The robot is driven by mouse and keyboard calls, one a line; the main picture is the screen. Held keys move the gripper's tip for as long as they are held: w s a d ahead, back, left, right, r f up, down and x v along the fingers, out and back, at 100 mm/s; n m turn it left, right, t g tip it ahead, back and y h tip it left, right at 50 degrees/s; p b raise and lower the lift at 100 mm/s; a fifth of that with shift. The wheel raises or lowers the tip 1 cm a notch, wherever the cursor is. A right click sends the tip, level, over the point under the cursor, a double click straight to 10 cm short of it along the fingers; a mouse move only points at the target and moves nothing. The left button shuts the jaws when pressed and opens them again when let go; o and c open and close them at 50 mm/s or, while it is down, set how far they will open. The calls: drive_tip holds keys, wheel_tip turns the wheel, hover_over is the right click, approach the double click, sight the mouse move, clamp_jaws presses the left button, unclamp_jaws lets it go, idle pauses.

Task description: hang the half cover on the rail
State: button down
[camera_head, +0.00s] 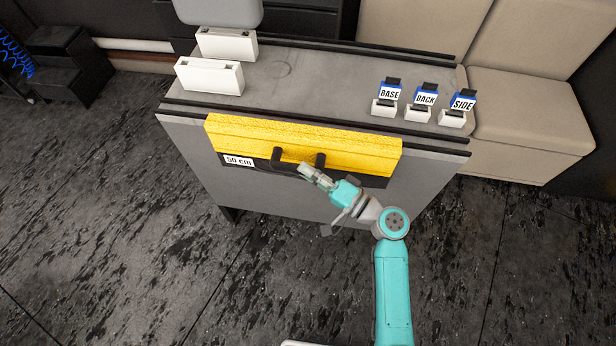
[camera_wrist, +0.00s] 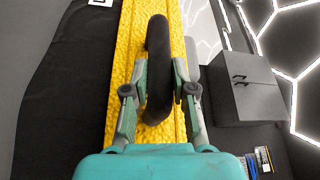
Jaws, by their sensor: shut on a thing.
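The half cover is a long yellow textured piece (camera_head: 350,148) with a black lower strip, a "50 cm" label and a black handle (camera_head: 277,157). It lies along the front edge of the grey table, in front of the middle of the front black rail (camera_head: 190,107). I cannot tell whether it rests on the rail or is held just off it. My gripper (camera_head: 312,172) is at the handle. In the wrist view its fingers (camera_wrist: 160,85) are closed around the black handle (camera_wrist: 157,50), with the yellow cover (camera_wrist: 127,60) behind.
Two white blocks (camera_head: 210,76) stand at the table's left. Small holders marked BASE (camera_head: 389,94), BACK (camera_head: 425,99) and SIDE (camera_head: 462,102) stand at its right. A second black rail (camera_head: 390,51) runs along the back. A beige seat (camera_head: 520,110) is at right; floor in front is clear.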

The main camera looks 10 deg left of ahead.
drive_tip(key=shift+w+f, duration=0.1)
drive_tip(key=shift+w, duration=1.7)
drive_tip(key=shift+s+f, duration=0.1)
drive_tip(key=shift+f, duration=1.15)
drive_tip(key=c, duration=0.9)
unclamp_jaws()
drive_tip(key=shift+d, duration=0.1)
approach(312, 161)
drive_tip(key=s+d, duration=0.2)
drive_tip(key=s, duration=0.1)
